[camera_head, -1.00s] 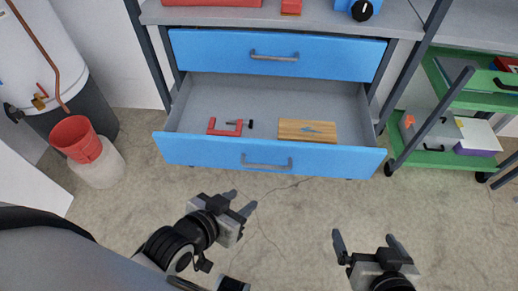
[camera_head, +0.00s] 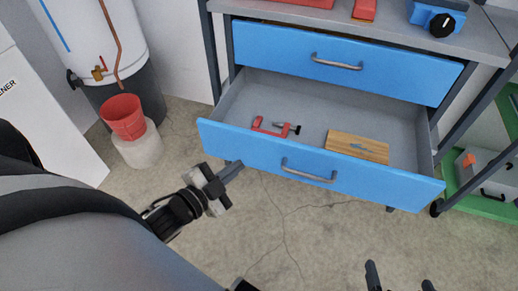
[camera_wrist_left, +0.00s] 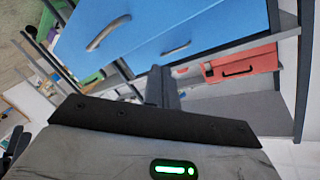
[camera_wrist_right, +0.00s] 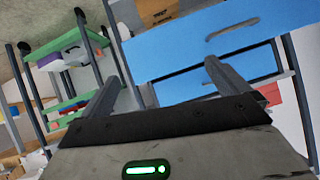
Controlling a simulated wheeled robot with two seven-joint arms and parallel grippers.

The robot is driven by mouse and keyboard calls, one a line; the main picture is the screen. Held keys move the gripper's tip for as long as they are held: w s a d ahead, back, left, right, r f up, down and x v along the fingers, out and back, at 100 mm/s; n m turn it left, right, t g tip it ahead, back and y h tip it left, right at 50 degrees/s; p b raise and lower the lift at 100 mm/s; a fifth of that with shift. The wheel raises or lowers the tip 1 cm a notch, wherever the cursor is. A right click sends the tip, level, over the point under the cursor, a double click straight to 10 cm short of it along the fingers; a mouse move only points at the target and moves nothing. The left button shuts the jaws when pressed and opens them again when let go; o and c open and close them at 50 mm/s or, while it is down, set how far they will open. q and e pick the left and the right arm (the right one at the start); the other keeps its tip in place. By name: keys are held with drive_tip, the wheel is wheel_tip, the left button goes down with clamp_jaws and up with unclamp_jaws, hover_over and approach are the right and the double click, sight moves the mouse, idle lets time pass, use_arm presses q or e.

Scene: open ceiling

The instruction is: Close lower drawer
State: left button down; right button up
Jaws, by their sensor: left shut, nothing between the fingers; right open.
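The lower drawer (camera_head: 250,149) has a blue front and a grey bar handle (camera_head: 308,172). It is pulled out, with a red clamp (camera_head: 270,127) and a wooden board (camera_head: 357,147) inside. The upper drawer (camera_head: 400,72) above it is shut. My left gripper (camera_head: 232,170) is shut and empty, in front of the lower drawer's left part and left of the handle; I cannot tell whether it touches. My right gripper (camera_head: 400,278) is open and empty, low in front of the drawer's right part and apart from it. Its fingers also show in the right wrist view (camera_wrist_right: 158,85).
A red bucket (camera_head: 124,115) on a pale container stands at the left, beside a white tank (camera_head: 100,40). A green shelf cart (camera_head: 490,205) with a grey case stands at the right. The cracked floor (camera_head: 290,235) before the drawer is clear.

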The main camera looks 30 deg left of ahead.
use_arm(q)
drive_tip(key=a+f+m+h+b, duration=0.4)
drive_tip(key=a+m+h, duration=0.15)
drive_tip(key=m, duration=0.65)
drive_tip(key=m+g+h+b, duration=0.1)
drive_tip(key=m+h, duration=0.1)
approach(266, 140)
drive_tip(key=shift+y, duration=0.25)
drive_tip(key=x, duration=0.3)
drive_tip(key=d+x, duration=0.1)
drive_tip(key=x, duration=0.1)
drive_tip(key=shift+s, duration=0.3)
drive_tip(key=shift+w+a, duration=0.2)
drive_tip(key=shift+w, duration=0.4)
use_arm(e)
drive_tip(key=shift+n+y, duration=0.3)
drive_tip(key=shift+a+f, duration=0.35)
drive_tip(key=shift+f, duration=0.6)
drive_tip(key=shift+a+f, duration=0.35)
drive_tip(key=shift+f, duration=0.55)
drive_tip(key=shift+a+f, duration=0.35)
drive_tip(key=shift+f, duration=0.6)
